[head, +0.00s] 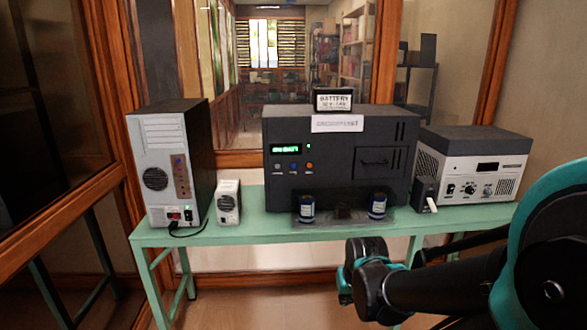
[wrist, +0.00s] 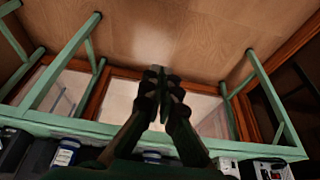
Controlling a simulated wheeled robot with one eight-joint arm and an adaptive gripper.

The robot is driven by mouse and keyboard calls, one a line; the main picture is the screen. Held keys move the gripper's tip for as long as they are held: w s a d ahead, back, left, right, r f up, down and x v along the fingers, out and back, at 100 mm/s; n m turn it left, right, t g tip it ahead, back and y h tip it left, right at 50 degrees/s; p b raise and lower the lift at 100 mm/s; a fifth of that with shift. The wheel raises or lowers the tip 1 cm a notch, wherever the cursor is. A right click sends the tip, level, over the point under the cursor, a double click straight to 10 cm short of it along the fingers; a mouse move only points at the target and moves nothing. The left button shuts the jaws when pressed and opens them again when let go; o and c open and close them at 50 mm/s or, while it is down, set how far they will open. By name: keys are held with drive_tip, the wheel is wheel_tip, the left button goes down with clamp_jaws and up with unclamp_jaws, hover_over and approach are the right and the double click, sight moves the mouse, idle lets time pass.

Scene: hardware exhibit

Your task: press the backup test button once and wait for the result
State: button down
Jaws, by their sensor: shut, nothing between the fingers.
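A dark box unit (head: 340,185) stands mid-table. Its lit green display (head: 286,149) seems to read "ON BATT", but the text is small. My gripper (head: 345,285) is in front of the table, low and right of the buttons, apart from everything. In the wrist view my gripper (wrist: 158,76) is shut and empty, with the floor behind it.
The green table (head: 255,228) carries a computer tower (head: 165,165), a small white box (head: 228,202), two blue-labelled cylinders (head: 307,208) (head: 377,205) before the unit, and a grey-white device (head: 475,165) at right. Space before the buttons looks clear.

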sight(293, 166)
drive_tip(key=w+a+r+n+t+y, duration=0.1)
drive_tip(key=w+a+r+n, duration=0.1)
drive_tip(key=w+r, duration=0.5)
drive_tip(key=w+a+r+n+t+y, duration=0.1)
drive_tip(key=w+r, duration=0.6)
drive_tip(key=w, duration=0.9)
drive_tip(key=w+a+r+n+t+y, duration=0.1)
drive_tip(key=w+a+r+n, duration=0.3)
drive_tip(key=w, duration=0.8)
drive_tip(key=a+r+t, duration=0.1)
drive_tip(key=a+r, duration=0.1)
drive_tip(key=a, duration=0.1)
drive_tip(key=shift+w+r+n+t, duration=0.3)
drive_tip(key=shift+w+r+t, duration=0.05)
drive_tip(key=shift+r+t, duration=0.05)
drive_tip(key=shift+w+a, duration=0.1)
drive_tip(key=w, duration=0.8)
drive_tip(key=shift+w, duration=0.3)
drive_tip(key=shift+w, duration=0.1)
drive_tip(key=shift+w, duration=0.35)
drive_tip(key=shift+w, duration=0.4)
drive_tip(key=shift+s, duration=0.85)
